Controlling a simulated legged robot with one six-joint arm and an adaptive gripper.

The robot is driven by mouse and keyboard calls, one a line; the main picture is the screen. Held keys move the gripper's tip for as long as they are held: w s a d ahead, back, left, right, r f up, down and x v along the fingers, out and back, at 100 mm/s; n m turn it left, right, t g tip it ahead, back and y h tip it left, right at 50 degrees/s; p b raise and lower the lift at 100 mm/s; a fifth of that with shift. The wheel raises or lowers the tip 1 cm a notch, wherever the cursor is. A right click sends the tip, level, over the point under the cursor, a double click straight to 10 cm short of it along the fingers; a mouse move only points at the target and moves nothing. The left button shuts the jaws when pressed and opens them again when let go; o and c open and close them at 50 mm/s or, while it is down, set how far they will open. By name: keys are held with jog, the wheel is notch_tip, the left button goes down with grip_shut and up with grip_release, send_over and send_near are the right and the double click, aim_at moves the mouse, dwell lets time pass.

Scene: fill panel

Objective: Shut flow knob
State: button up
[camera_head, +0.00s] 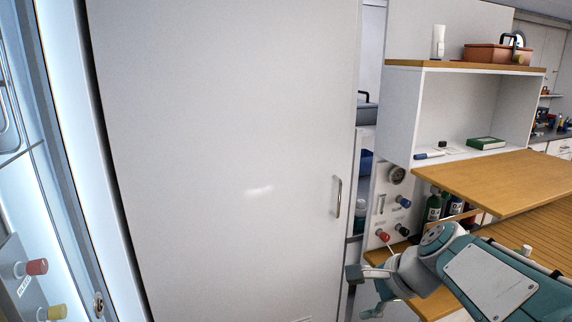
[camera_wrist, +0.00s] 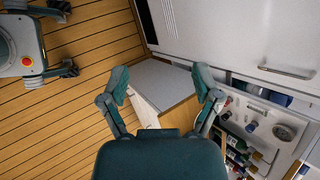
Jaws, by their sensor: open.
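In the head view a white fill panel (camera_head: 382,212) at right of centre carries a round gauge (camera_head: 396,174), a blue knob (camera_head: 404,202), a dark knob (camera_head: 402,230) and a red knob (camera_head: 382,235). Labels are too small to read, so I cannot tell which is the flow knob. My gripper (camera_head: 362,292) is open and empty, below and left of these knobs, apart from them. In the wrist view my gripper (camera_wrist: 161,84) shows its fingers spread; the panel with its gauge (camera_wrist: 284,132) and blue knob (camera_wrist: 251,127) lies right of the right finger.
A large white door (camera_head: 225,150) with a metal handle (camera_head: 338,196) fills the head view's middle. A wooden worktop (camera_head: 490,180) and bottles (camera_head: 433,207) stand right of the panel. Another red knob (camera_head: 36,267) and a yellow knob (camera_head: 56,312) are at far lower left.

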jog(key=s+f+n+h, duration=0.1)
jog(key=s+n+h, duration=0.1)
jog(key=s+n, duration=0.5)
jog(key=s+d+f+n+h, duration=0.1)
jog(key=s+n+h, duration=0.2)
jog(key=s+n, duration=0.5)
jog(key=shift+s+d+f+h, duration=0.25)
jog(key=shift+s+f+h, duration=0.05)
jog(key=shift+s, duration=0.35)
dwell(0.4)
